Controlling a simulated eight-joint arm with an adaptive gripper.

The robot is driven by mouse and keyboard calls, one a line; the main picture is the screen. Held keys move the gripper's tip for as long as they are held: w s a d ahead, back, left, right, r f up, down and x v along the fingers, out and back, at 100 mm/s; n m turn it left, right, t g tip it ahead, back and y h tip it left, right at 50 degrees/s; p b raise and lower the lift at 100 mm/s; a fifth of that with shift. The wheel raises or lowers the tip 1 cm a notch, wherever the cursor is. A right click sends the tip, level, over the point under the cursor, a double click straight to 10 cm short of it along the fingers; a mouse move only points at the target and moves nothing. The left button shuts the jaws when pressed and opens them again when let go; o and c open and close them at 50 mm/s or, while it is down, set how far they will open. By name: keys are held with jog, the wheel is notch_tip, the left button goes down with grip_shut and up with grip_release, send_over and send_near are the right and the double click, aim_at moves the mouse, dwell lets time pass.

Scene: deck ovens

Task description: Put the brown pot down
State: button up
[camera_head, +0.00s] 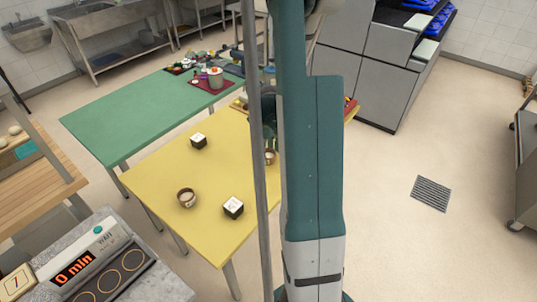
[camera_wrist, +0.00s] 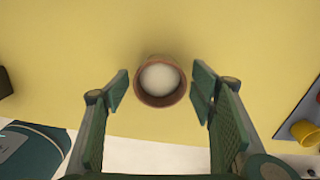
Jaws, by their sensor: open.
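A round brown pot with pale contents (camera_wrist: 141,98) stands upright on the yellow table in the wrist view, seen from above. My gripper (camera_wrist: 160,88) is open, with one finger on each side of the pot and a small gap on both sides. In the head view, a small brown pot (camera_head: 270,158) shows beside my arm, partly hidden; it appears to be the same one. Another brown pot (camera_head: 187,198) stands on the yellow table (camera_head: 155,180) further left. My arm hides much of the gripper in the head view.
A yellow cup (camera_wrist: 308,133) is at the right in the wrist view. The green table (camera_head: 130,115) is mostly clear.

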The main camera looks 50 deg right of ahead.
aim_at(267, 154)
notch_tip(267, 154, up, 12)
jog(key=p, duration=0.1)
dwell(0.6)
dwell(0.6)
jog(key=w+a+r+n+t, duration=0.1)
jog(key=a+r+n, duration=0.4)
jog(key=a, duration=0.3)
jog(key=w+a+r+n+t+h, duration=0.1)
jog(key=a+r+n, duration=0.4)
jog(key=a, duration=0.4)
jog(key=w+a+r+n+t, duration=0.1)
jog(key=a+r+n, duration=0.35)
jog(key=a, duration=0.35)
jog(key=s+a+r+n+t, duration=0.1)
jog(key=s+a+n, duration=0.2)
jog(key=a+n, duration=0.3)
jog(key=s+a+r+n+t, duration=0.1)
jog(key=s+a+n, duration=0.3)
jog(key=a+n, duration=0.3)
jog(key=s+a+r+n+t+y, duration=0.1)
jog(key=a+n, duration=0.5)
jog(key=a, duration=0.6)
jog(key=shift+s+r+n+t, duration=0.35)
jog(key=shift+s+r+t, duration=0.25)
jog(key=shift+s, duration=0.8)
